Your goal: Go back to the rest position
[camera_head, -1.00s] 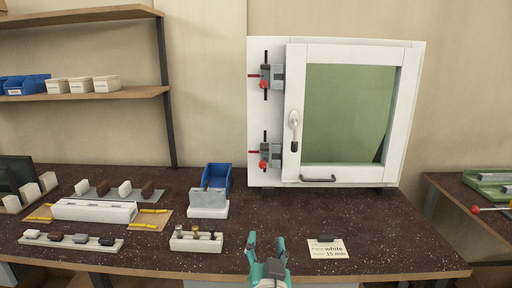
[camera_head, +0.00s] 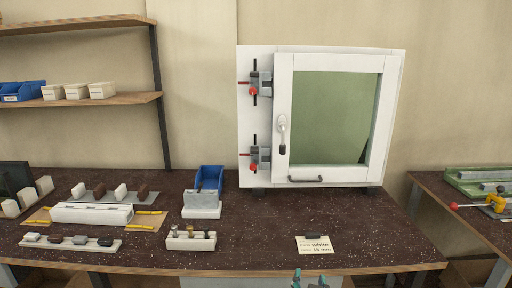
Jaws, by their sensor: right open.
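My right gripper (camera_head: 310,280) shows only as teal fingertips at the bottom edge of the head view, in front of the bench's front edge. Its fingers are apart with nothing between them, and the rest of it is cut off by the frame. My left gripper is not in view. The dark speckled bench (camera_head: 270,235) lies beyond the gripper. A white window frame (camera_head: 283,75) with a green pane stands at its back, with two red-knobbed clamps (camera_head: 256,86) on its left side.
A label card (camera_head: 315,246) lies near the front edge, just beyond my right gripper. A block with small bits (camera_head: 191,240), a blue bin (camera_head: 210,178) and a white profile (camera_head: 91,214) stand further left. A side table (camera_head: 432,190) is at right. The bench's middle is clear.

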